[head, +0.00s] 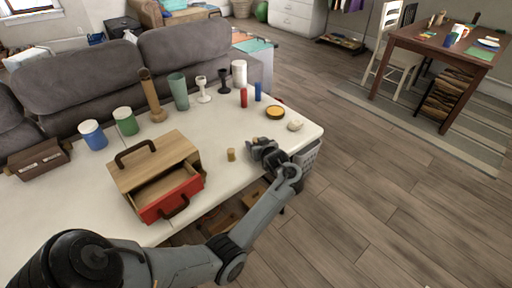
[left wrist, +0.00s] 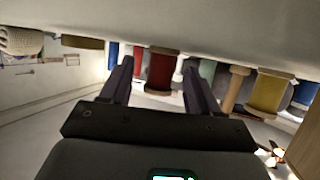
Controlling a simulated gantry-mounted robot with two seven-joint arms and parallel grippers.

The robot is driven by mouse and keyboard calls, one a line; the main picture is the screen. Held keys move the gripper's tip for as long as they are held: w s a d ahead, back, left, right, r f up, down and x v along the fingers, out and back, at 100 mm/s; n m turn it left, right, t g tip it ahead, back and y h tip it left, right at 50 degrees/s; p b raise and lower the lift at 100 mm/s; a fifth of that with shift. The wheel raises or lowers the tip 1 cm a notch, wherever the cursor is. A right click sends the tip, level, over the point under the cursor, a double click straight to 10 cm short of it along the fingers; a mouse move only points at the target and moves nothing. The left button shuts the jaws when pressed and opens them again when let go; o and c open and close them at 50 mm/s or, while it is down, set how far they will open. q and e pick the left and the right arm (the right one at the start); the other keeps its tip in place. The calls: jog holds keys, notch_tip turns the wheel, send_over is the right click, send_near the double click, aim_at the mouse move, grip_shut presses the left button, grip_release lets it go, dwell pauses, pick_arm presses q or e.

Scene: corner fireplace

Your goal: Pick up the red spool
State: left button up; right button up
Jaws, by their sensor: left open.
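In the left wrist view, which looks upside down, the red spool (left wrist: 160,72) has pale wooden end discs and stands between the two finger lines of my open left gripper (left wrist: 158,75). I cannot tell whether the fingers touch it. In the head view my left gripper (head: 264,150) is low over the right front part of the white table. It mostly hides the red spool there. A yellow spool (left wrist: 268,90) stands to the right in the wrist view. My right gripper is not in view.
The white table (head: 222,190) holds a wooden box with a red open drawer (head: 172,197) left of the gripper. A red cylinder (head: 243,97), a blue cylinder (head: 257,91), an orange-topped dish (head: 275,112) and several cups stand behind. A grey sofa (head: 110,75) borders the far side.

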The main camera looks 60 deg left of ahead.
pick_arm(q)
jog(key=shift+a+f, duration=0.15)
jog(key=shift+a, duration=0.2)
jog(key=c, duration=1)
